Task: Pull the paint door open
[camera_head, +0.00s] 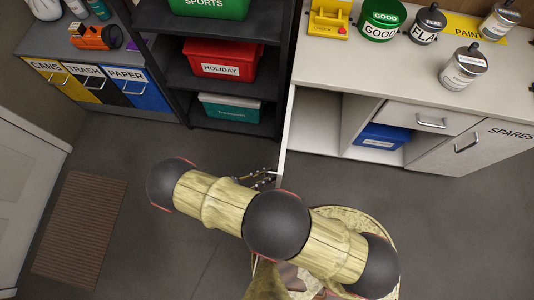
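A white cabinet door (287,135) stands swung out from the left end of the white counter cabinet. I see it nearly edge-on, so its face, any lettering and its handle are not readable. It appears to be the paint door, as the other door is marked SPARES. The cabinet space behind it (316,122) is exposed. My gripper (264,179) is low at the left side of the door, near its outer edge. My arm partly hides the gripper. I cannot tell whether the fingers touch the door or hold a handle.
The counter (345,63) carries several paint cans and a yellow item. A drawer (425,118) and the SPARES door (470,143) are shut. A blue bin (382,137) sits in the open middle space. Dark shelves (180,75) stand left of the door.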

